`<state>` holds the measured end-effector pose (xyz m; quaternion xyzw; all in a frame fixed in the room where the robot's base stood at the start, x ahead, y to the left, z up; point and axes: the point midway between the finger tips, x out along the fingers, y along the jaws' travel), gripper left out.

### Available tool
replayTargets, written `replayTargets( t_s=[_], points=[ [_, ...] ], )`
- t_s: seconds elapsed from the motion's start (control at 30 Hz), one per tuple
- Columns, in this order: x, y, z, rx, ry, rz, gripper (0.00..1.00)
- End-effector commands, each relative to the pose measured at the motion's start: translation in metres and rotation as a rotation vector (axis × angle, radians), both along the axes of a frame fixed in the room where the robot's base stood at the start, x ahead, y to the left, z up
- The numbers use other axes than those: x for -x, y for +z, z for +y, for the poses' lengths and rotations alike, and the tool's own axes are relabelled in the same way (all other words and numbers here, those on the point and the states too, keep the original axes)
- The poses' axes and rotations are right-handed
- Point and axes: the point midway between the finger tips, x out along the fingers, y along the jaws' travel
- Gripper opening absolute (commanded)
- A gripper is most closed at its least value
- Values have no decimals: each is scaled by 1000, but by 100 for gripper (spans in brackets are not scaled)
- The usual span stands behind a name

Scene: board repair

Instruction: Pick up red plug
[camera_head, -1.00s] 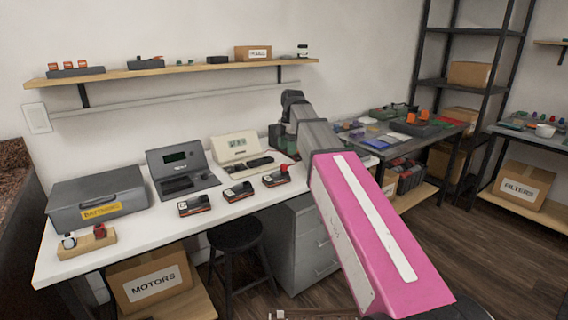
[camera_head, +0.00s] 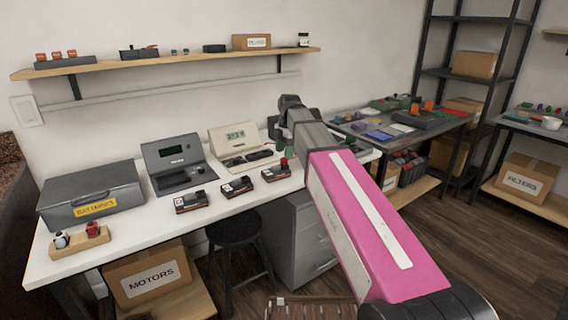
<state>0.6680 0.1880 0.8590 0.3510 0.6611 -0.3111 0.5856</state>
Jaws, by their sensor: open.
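A red plug (camera_head: 93,229) stands in a small wooden holder (camera_head: 66,249) at the front left of the white bench. A white and dark plug (camera_head: 61,239) stands beside it in the same holder. Another small red part (camera_head: 284,162) sits on the rightmost of the small black modules, close to my arm. My pink and grey arm reaches from the lower right up over the bench's right part. My gripper cannot be made out; the end of the arm is hidden behind its own links, well to the right of the wooden holder.
A grey batteries case (camera_head: 92,193) stands behind the holder. Two meters (camera_head: 178,163) and several small modules (camera_head: 191,201) occupy the middle of the bench (camera_head: 145,222). A black stool (camera_head: 234,229) stands in front. A wall shelf (camera_head: 190,59) runs above.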

Motion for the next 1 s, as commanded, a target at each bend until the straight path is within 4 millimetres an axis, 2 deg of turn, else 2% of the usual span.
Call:
replayTargets(
  t_s=[0.23, 0.53, 0.57, 0.7, 0.73, 1.0],
  points=[
    [4, -33, 2, 1, 0, 1, 55],
    [3, -39, 3, 0, 0, 0, 55],
    [3, -39, 3, 0, 0, 0, 49],
    [3, -39, 3, 0, 0, 0, 3],
    [3, -39, 3, 0, 0, 0, 0],
    [3, -39, 3, 0, 0, 0, 0]
  ],
)
